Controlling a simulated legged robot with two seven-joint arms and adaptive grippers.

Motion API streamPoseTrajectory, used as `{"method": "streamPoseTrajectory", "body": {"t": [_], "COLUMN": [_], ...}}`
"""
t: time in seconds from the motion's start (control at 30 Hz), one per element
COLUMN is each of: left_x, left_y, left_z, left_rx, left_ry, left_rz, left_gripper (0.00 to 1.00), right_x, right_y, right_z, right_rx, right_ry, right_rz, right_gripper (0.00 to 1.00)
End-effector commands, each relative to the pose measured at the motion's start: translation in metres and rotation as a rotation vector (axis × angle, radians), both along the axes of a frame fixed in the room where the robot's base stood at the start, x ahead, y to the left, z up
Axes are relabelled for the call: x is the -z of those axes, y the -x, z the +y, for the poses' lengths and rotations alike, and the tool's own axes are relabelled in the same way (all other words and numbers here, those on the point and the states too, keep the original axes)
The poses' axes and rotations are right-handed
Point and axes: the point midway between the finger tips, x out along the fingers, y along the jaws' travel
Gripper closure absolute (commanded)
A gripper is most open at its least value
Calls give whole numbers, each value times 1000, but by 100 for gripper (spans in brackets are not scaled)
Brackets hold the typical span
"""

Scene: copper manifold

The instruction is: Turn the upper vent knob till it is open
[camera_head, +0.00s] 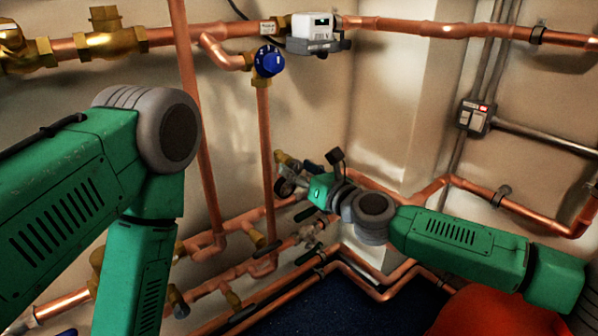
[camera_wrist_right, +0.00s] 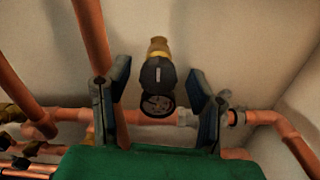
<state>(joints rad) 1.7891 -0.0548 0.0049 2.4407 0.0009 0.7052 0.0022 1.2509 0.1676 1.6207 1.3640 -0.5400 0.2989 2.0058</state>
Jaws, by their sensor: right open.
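A black knob with a small white mark (camera_wrist_right: 157,74) sits on a brass fitting in the right wrist view. A round dark disc with a patterned face (camera_wrist_right: 157,104) is just below it. My right gripper (camera_wrist_right: 158,84) is open, with one finger on each side of the knob and a gap to both. In the head view my right gripper (camera_head: 308,185) is by the brass fitting (camera_head: 287,161) low on the wall pipes, and its fingers partly hide the knob there. I cannot tell which way the knob is turned. My left arm shows at the left, but its gripper is out of frame.
A blue round knob (camera_head: 268,61) is on the vertical copper pipe (camera_head: 265,130) above my right gripper. A white meter box (camera_head: 312,28) is on the upper pipe. Several copper pipes run low along the wall. A grey switch box (camera_head: 475,116) is at the right.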

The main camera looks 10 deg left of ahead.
Motion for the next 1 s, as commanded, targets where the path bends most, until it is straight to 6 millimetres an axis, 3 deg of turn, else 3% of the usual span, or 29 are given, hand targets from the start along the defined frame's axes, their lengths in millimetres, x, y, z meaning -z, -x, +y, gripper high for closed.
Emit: {"method": "streamPoseTrajectory", "body": {"t": [0.17,0.3,0.67,1.0], "left_x": [0,0,0,0], "left_y": [0,0,0,0], "left_z": [0,0,0,0], "left_rx": [0,0,0,0], "left_ry": [0,0,0,0], "left_rz": [0,0,0,0], "left_gripper": [64,64,64,64], "right_x": [0,0,0,0], "right_y": [0,0,1,1], "right_z": [0,-1,-2,-3], "right_rx": [0,0,-1,-1], "right_ry": [0,0,18,148], "right_rz": [0,0,-25,-192], "right_gripper": [50,100,100,100]}}
